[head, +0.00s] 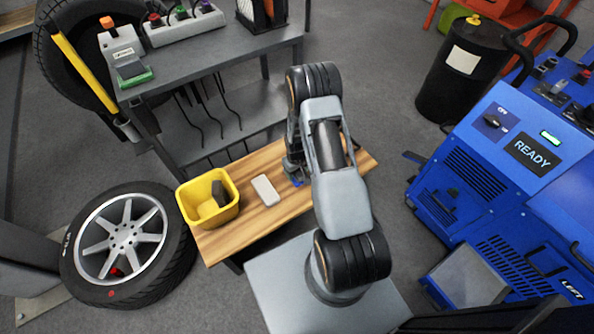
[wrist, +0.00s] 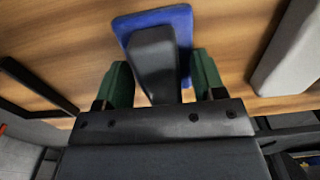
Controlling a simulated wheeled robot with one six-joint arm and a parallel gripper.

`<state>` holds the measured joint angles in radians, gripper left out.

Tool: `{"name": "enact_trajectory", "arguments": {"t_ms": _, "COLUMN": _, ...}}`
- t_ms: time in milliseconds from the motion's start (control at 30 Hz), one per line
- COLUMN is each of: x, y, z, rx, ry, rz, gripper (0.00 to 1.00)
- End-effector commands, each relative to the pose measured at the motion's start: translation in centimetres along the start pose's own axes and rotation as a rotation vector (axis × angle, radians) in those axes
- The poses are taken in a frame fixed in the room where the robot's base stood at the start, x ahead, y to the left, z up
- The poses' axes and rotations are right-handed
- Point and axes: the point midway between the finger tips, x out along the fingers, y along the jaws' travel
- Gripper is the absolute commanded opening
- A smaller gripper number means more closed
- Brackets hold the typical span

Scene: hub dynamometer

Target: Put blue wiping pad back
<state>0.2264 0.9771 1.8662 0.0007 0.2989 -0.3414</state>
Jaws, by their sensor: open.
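The blue wiping pad (wrist: 176,16) lies on the wooden bench top, with a dark handle (wrist: 153,62) standing up from it. In the head view only a small blue part of the pad (head: 298,183) shows beside my arm. My gripper (wrist: 161,72) is open, its two green fingers on either side of the handle, with a visible gap on each side. In the head view my gripper (head: 294,168) is low over the bench and partly hidden by my arm.
A pale grey block (head: 265,190) lies on the wooden bench (head: 237,237) left of the pad. A yellow bin (head: 187,207) with a dark item inside stands at the bench's left end. A grey workbench (head: 225,55) is behind; a blue machine (head: 500,170) stands right.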

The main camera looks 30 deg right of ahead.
Motion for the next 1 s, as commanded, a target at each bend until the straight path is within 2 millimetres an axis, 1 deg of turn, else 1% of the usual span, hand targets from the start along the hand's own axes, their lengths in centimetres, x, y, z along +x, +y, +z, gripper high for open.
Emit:
{"name": "enact_trajectory", "arguments": {"t_ms": 167, "x": -2.7, "y": 0.0, "z": -0.1, "rx": 0.000, "ry": 0.004, "rz": 0.001, "gripper": 0.63}}
{"name": "enact_trajectory", "arguments": {"t_ms": 300, "x": -5.6, "y": 0.0, "z": -0.1, "rx": 0.000, "ry": 0.004, "rz": 0.001, "gripper": 0.63}}
{"name": "enact_trajectory", "arguments": {"t_ms": 500, "x": -9.1, "y": 0.0, "z": -0.1, "rx": 0.000, "ry": 0.004, "rz": 0.001, "gripper": 0.63}}
{"name": "enact_trajectory", "arguments": {"t_ms": 600, "x": -10.4, "y": 0.0, "z": -0.1, "rx": 0.000, "ry": 0.002, "rz": 0.001, "gripper": 0.63}}
{"name": "enact_trajectory", "arguments": {"t_ms": 767, "x": -11.9, "y": 0.0, "z": 0.0, "rx": 0.000, "ry": 0.002, "rz": 0.001, "gripper": 0.63}}
{"name": "enact_trajectory", "arguments": {"t_ms": 833, "x": -13.1, "y": -0.2, "z": -0.1, "rx": 0.002, "ry": 0.011, "rz": 0.004, "gripper": 0.63}}
{"name": "enact_trajectory", "arguments": {"t_ms": 867, "x": -13.9, "y": -0.3, "z": -0.2, "rx": 0.003, "ry": 0.016, "rz": 0.006, "gripper": 0.63}}
{"name": "enact_trajectory", "arguments": {"t_ms": 933, "x": -16.3, "y": -0.9, "z": -0.1, "rx": 0.008, "ry": 0.032, "rz": 0.011, "gripper": 0.63}}
{"name": "enact_trajectory", "arguments": {"t_ms": 967, "x": -17.6, "y": -1.3, "z": 0.0, "rx": 0.012, "ry": 0.040, "rz": 0.013, "gripper": 0.63}}
{"name": "enact_trajectory", "arguments": {"t_ms": 1000, "x": -19.5, "y": -1.8, "z": 0.2, "rx": 0.017, "ry": 0.055, "rz": 0.017, "gripper": 0.63}}
